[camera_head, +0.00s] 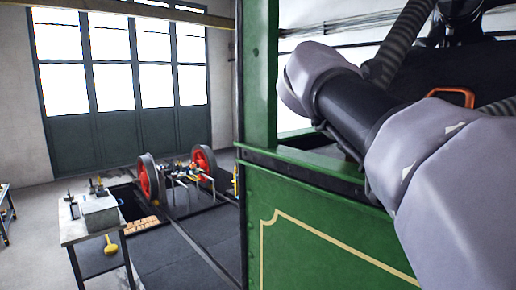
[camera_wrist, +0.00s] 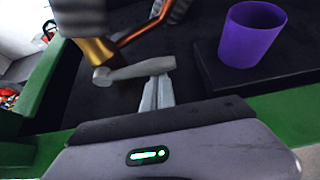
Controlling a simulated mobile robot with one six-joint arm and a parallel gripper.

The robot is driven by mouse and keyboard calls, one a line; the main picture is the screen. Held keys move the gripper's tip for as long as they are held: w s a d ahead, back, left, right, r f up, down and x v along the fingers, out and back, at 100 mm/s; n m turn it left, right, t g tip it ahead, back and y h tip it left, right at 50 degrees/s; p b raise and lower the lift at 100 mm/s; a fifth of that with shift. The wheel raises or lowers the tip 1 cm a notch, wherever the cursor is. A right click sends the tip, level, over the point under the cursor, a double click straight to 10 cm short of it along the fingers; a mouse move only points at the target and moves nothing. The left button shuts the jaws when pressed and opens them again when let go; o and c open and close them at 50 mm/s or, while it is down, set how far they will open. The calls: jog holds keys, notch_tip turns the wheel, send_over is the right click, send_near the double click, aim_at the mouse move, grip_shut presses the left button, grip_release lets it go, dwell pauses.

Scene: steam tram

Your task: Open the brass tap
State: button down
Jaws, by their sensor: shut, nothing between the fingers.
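The brass tap (camera_wrist: 95,50) shows in the wrist view at the upper left, with a pale grey lever (camera_wrist: 135,71) reaching from it to the right. A copper-coloured pipe (camera_wrist: 146,27) rises beside it. My gripper (camera_wrist: 158,80) is shut and empty, its narrow grey fingers pointing up the picture. The fingertips end at the lever's right part; I cannot tell whether they touch it. In the head view my arm reaches over the green cab side and hides the tap and gripper.
A purple cup (camera_wrist: 252,38) stands on a dark ledge (camera_wrist: 262,75) right of the gripper. The green cab wall (camera_head: 330,240) and its post (camera_head: 258,80) are close to my arm. A small workbench (camera_head: 95,225) and red wheels (camera_head: 148,180) stand farther left.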

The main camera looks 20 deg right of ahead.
jog(key=shift+s+a+r, duration=0.15)
jog(key=shift+s+a, duration=0.15)
jog(key=shift+a, duration=0.05)
jog(key=shift+w+d+r+p, duration=0.15)
jog(key=shift+d+r+p, duration=0.1)
jog(key=shift+p, duration=0.45)
jog(key=shift+a, duration=0.1)
jog(key=shift+r+p, duration=0.2)
jog(key=shift+p, duration=0.15)
notch_tip(320, 180, up, 2)
jog(key=p, duration=0.5)
jog(key=shift+r, duration=0.25)
jog(key=w+a+r+n+g+p, duration=0.1)
jog(key=w+a+r+p, duration=0.1)
jog(key=w+r+p, duration=0.2)
jog(key=shift+w+r+h, duration=0.4)
jog(key=shift+w+r, duration=0.2)
jog(key=shift+r, duration=0.3)
jog(key=shift+a+r+n, duration=0.1)
jog(key=shift+r+n, duration=0.1)
jog(key=shift+n, duration=0.2)
